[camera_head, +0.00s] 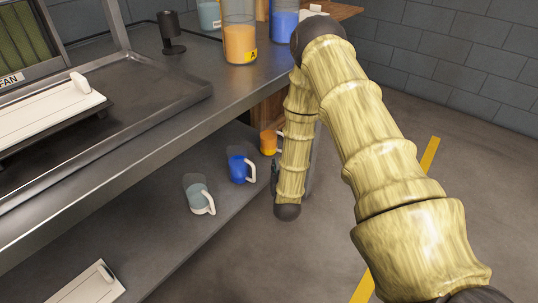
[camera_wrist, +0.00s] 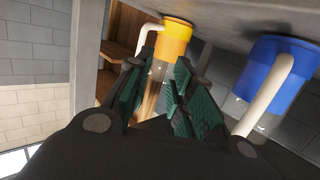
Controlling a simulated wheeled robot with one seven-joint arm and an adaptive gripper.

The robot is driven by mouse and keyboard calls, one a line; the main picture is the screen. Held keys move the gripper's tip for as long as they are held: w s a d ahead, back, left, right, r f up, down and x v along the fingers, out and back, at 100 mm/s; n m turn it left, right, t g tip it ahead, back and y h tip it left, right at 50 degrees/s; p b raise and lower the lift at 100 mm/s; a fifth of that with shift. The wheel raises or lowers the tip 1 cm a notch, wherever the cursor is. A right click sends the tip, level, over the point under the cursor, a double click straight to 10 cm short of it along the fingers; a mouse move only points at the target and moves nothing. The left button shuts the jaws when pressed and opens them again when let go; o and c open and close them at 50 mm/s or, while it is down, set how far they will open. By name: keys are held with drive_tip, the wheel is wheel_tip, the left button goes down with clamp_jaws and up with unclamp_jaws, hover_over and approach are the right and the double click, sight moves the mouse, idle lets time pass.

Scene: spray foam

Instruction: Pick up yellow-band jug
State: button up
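The yellow-band jug (camera_head: 268,141) stands on the lower shelf, at the back end of a row of jugs. In the wrist view the yellow-band jug (camera_wrist: 176,38) has a white handle on its left and a clear body that runs down behind my fingers. My gripper (camera_wrist: 162,92) is open, with its green-padded fingers apart. The jug shows between and beyond the fingertips; I cannot tell whether they touch it. In the head view my arm hides most of the gripper.
A blue-band jug (camera_head: 238,168) and a grey-green jug (camera_head: 197,195) stand nearby on the lower shelf (camera_head: 160,225). The blue one is close to my right finger in the wrist view (camera_wrist: 268,75). The upper metal counter (camera_head: 190,100) overhangs the shelf. Open floor lies to the right.

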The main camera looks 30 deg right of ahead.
sight(273, 141)
drive_tip(key=shift+w+d+f+m+t+h+b, duration=0.2)
drive_tip(key=shift+w+d+h+b, duration=0.2)
drive_tip(key=shift+w+d+b, duration=1.4)
drive_tip(key=shift+w+d+f+m+t+h+b, duration=0.2)
drive_tip(key=shift+w+d+h+b, duration=0.2)
drive_tip(key=shift+w+d+b, duration=1.35)
drive_tip(key=shift+w+d+f+m+t+h+b, duration=0.15)
drive_tip(key=shift+w+d+h+b, duration=0.25)
drive_tip(key=shift+w+d+b, duration=1.4)
drive_tip(key=shift+w+a+p, duration=0.3)
drive_tip(key=shift+w+a, duration=0.2)
drive_tip(key=shift+a, duration=0.1)
clamp_jaws()
